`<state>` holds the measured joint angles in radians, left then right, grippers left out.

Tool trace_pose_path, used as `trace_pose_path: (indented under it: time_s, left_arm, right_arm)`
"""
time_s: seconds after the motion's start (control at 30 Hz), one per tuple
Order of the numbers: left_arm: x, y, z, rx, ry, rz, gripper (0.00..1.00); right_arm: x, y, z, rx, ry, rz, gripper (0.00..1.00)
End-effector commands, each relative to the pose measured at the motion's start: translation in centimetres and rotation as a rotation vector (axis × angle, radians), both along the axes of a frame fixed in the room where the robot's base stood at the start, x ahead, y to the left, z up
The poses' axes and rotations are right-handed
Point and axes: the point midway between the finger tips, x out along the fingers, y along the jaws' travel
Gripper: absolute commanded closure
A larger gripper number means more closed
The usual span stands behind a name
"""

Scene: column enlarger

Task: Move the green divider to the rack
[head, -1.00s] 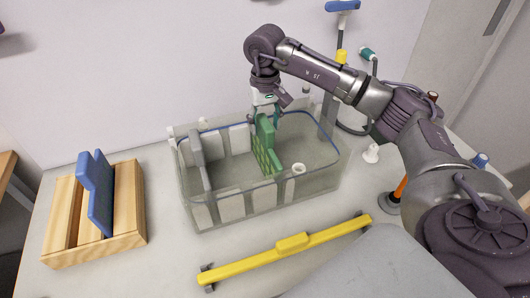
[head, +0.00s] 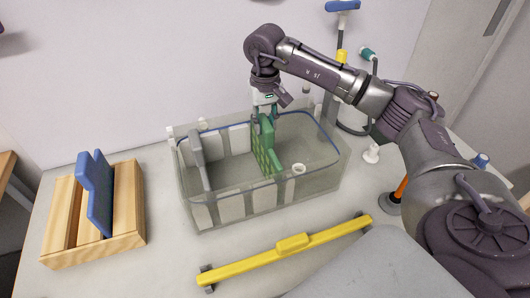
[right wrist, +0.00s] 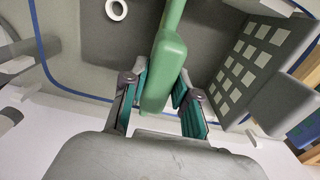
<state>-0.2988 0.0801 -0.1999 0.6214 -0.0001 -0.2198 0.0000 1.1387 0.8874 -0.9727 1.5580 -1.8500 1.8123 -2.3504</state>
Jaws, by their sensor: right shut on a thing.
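The green divider (head: 266,155) stands upright across the middle of a translucent tank (head: 250,203). My right gripper (head: 264,113) has come down from above onto its raised top part at the back. In the right wrist view my right gripper (right wrist: 160,85) has a finger on each side of the green divider (right wrist: 166,75) and is shut on it. The divider's lower edge is inside the tank. The wooden rack (head: 95,248) stands at the left, with a blue divider (head: 100,195) upright in it. My left gripper is not in view.
A grey divider (head: 200,160) stands in the tank left of the green one, and shows perforated in the right wrist view (right wrist: 250,62). A yellow bar (head: 290,246) lies in front of the tank. Bare table separates tank and rack. Stands and bottles are at the right.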

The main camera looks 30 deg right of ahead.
Motion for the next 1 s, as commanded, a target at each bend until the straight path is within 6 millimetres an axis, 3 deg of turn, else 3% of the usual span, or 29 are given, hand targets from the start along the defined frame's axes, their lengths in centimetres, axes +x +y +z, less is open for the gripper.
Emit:
trace_pose_path:
  time_s: [1.0]
  left_arm:
    - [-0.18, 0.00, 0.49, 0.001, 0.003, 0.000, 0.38]
  right_arm:
    - [0.02, 0.00, 0.87, 0.001, -0.001, 0.000, 1.00]
